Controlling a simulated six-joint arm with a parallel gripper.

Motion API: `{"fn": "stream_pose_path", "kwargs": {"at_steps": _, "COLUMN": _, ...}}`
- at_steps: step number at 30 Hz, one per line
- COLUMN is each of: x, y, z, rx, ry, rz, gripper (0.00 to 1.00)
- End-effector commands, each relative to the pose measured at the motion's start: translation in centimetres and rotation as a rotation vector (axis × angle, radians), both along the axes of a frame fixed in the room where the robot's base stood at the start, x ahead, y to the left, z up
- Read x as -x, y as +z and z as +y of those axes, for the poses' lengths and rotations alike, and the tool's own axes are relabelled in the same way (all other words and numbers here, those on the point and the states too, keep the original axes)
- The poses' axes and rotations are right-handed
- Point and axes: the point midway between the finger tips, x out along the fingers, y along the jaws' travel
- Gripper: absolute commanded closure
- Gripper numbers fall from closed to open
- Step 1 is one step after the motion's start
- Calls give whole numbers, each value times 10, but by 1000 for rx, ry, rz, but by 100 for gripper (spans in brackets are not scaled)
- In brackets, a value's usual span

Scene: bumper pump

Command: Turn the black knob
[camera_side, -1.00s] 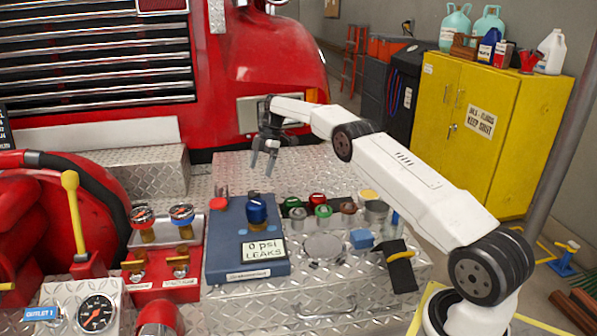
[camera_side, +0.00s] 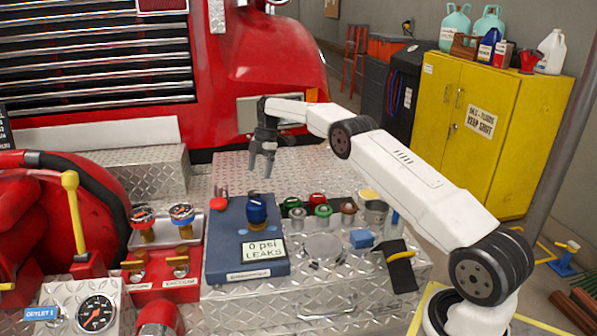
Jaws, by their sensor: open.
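My gripper (camera_side: 260,172) is open and empty, pointing down above the far part of the diamond-plate bench. It is apart from everything on the bench. A dark blue knob (camera_side: 257,208) stands on the blue test box (camera_side: 225,248), below and in front of the gripper in the picture. The box's display (camera_side: 263,250) reads "0 psi LEAKS". I cannot clearly pick out a black knob; the blue one has a dark upper part.
Several small green, red and brown capped fittings (camera_side: 323,212) stand right of the box. A metal cup (camera_side: 375,212), blue block (camera_side: 361,238) and black pouch (camera_side: 398,262) lie further right. Red gauge valves (camera_side: 181,215) stand left. The far bench plate is clear.

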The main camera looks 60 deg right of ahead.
Motion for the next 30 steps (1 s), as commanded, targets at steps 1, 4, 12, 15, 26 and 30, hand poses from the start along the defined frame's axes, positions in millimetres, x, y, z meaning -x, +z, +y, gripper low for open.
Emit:
{"fn": "stream_pose_path", "kwargs": {"at_steps": 1, "x": -1, "y": 0, "z": 5, "rx": 34, "ry": 9, "rz": 8, "gripper": 10}}
{"fn": "stream_pose_path", "kwargs": {"at_steps": 4, "x": -1, "y": -3, "z": 12, "rx": 127, "ry": 36, "rz": 23, "gripper": 10}}
{"fn": "stream_pose_path", "kwargs": {"at_steps": 12, "x": 2, "y": -4, "z": 36, "rx": 446, "ry": 176, "rz": 31, "gripper": 10}}
{"fn": "stream_pose_path", "kwargs": {"at_steps": 15, "x": 2, "y": -1, "z": 45, "rx": 550, "ry": 244, "rz": 14, "gripper": 10}}
{"fn": "stream_pose_path", "kwargs": {"at_steps": 26, "x": 2, "y": 5, "z": 61, "rx": 710, "ry": 373, "rz": -30, "gripper": 10}}
{"fn": "stream_pose_path", "kwargs": {"at_steps": 30, "x": 2, "y": 5, "z": 61, "rx": 711, "ry": 373, "rz": -30, "gripper": 10}}
